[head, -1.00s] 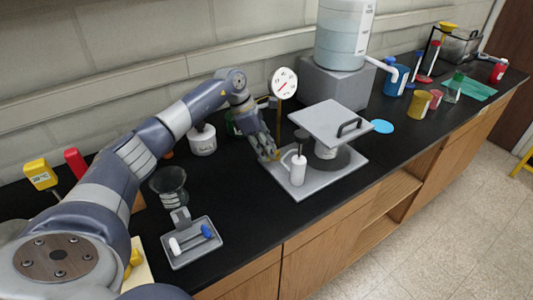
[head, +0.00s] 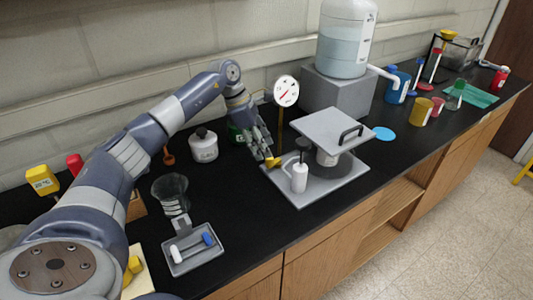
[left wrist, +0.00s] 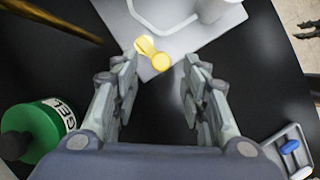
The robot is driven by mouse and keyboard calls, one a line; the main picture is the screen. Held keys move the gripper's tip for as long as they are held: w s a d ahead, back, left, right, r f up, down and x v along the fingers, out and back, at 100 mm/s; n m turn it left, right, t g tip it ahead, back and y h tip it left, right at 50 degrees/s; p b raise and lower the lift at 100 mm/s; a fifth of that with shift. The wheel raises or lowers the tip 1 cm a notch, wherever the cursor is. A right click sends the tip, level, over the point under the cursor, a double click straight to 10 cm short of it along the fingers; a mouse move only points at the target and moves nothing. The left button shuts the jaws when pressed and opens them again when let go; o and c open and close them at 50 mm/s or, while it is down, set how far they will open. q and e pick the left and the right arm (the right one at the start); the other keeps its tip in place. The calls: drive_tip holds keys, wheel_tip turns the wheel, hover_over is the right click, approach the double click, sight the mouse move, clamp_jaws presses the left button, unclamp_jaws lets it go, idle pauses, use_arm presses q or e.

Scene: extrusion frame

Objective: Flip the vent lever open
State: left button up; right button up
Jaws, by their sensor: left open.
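The vent lever appears to be the small yellow piece (head: 273,162) at the back left corner of a grey base plate (head: 322,192). This plate carries a square-topped device with a black handle (head: 350,131). In the left wrist view the yellow lever (left wrist: 153,53) has a round knob end that lies just beyond my fingertips, between their lines. My left gripper (head: 263,156) is open beside the lever, fingers pointing down toward it. In the left wrist view its two fingers (left wrist: 160,72) are wide apart with nothing between them. Contact with the lever cannot be told. My right gripper does not clearly show.
A white pump bottle (head: 299,177) stands on the plate. A dial gauge (head: 286,91) on a brass post rises behind my gripper. A green bottle (left wrist: 38,130) is close on the left in the wrist view. A grey tray (head: 192,254) is near the front edge. Black bench lies clear between.

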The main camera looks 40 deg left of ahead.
use_arm(q)
drive_tip(key=v, duration=0.7)
drive_tip(key=shift+r, duration=0.35)
drive_tip(key=shift+s+f, duration=0.15)
